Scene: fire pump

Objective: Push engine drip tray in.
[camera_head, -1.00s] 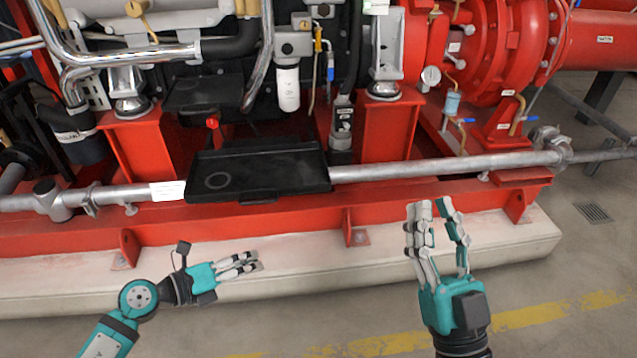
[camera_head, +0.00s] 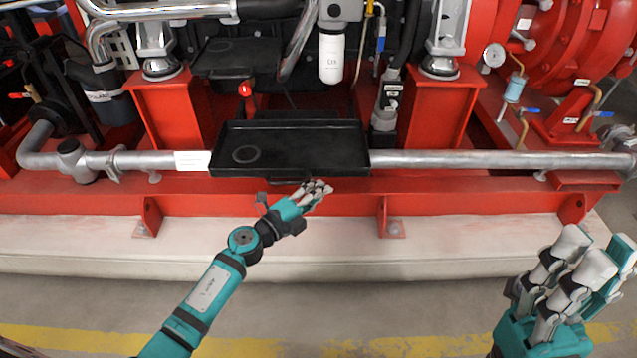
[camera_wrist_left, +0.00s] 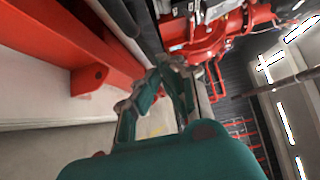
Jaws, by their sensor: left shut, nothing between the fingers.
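The engine drip tray (camera_head: 310,155) is a shallow black rectangular tray. It juts out from under the engine, over the grey horizontal pipe and the red base rail, with a small handle at its front edge. My left gripper (camera_head: 320,190) is shut and empty, close below the tray's front edge beside the handle; I cannot tell whether it touches. Its teal fingers also show in the left wrist view (camera_wrist_left: 165,80). My right gripper (camera_head: 590,265) is open and empty, at the lower right, well away from the tray.
The grey pipe (camera_head: 480,160) runs along the red base rail (camera_head: 480,193) on both sides of the tray. A pale concrete plinth (camera_head: 330,245) lies below. A white filter (camera_head: 331,57) hangs above the tray. The floor in front is free.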

